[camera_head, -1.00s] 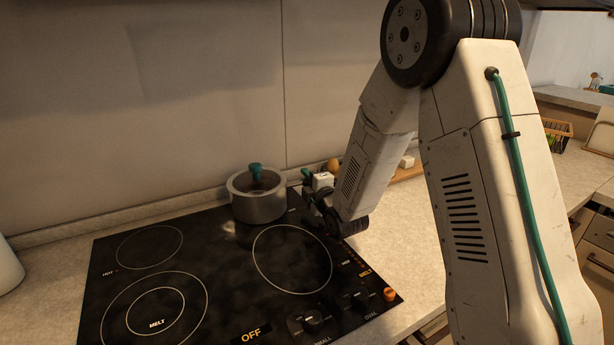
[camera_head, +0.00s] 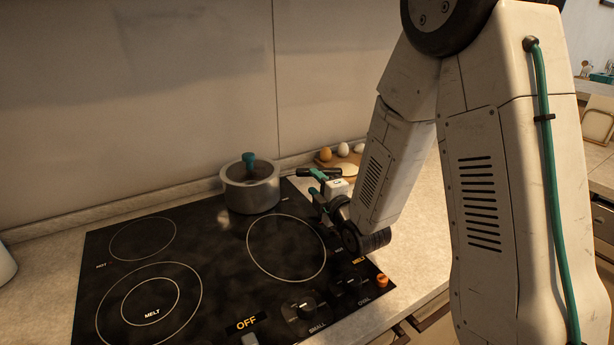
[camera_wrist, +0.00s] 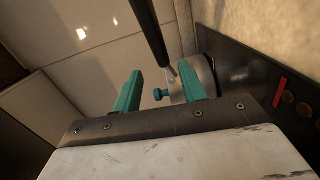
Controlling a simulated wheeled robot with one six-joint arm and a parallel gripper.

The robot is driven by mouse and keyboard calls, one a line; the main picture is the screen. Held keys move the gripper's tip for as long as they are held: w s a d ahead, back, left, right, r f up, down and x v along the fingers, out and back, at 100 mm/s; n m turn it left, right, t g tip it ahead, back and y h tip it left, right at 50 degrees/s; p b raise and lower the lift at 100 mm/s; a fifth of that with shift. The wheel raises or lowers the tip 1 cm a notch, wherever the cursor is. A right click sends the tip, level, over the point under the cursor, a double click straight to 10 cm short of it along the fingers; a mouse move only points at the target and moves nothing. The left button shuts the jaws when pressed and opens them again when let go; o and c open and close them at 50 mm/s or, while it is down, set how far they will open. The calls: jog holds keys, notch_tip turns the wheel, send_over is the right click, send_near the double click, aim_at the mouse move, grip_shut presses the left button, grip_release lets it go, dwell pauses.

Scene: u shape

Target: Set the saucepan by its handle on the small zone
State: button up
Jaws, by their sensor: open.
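My gripper (camera_head: 322,186) is right of the pan, close to the handle. In the wrist view my open gripper (camera_wrist: 162,88) has teal fingers apart, with nothing clearly held between them. The back-left ring (camera_head: 142,239) is the smallest single ring visible; I cannot read it as the small zone.
The hob has a larger right ring (camera_head: 286,248) and a front-left double ring (camera_head: 149,300), both bare. Knobs (camera_head: 304,308) line its front right. Eggs (camera_head: 343,150) sit on a board behind my arm. The wall is close behind the pan.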

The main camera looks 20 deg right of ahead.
jog(key=shift+s+d, duration=0.15)
jog(key=shift+s, duration=0.9)
jog(key=shift+d+r+m+g+h, duration=0.15)
jog(key=shift+r+m+g+h, duration=0.15)
jog(key=shift+r+m+g, duration=0.25)
jog(key=s+r+m+g, duration=0.3)
jog(key=s+m+g, duration=0.2)
jog(key=s, duration=0.6)
jog(key=s+r+m+g+h, duration=0.1)
jog(key=s+r+m+g, duration=0.2)
jog(key=s, duration=0.8)
jog(key=s+d+r+m+g+h, duration=0.1)
jog(key=s+r+m+g, duration=0.2)
jog(key=s+m+g, duration=0.4)
jog(key=s+m, duration=0.3)
jog(key=s, duration=0.2)
jog(key=shift+r, duration=0.25)
jog(key=shift+s, duration=0.1)
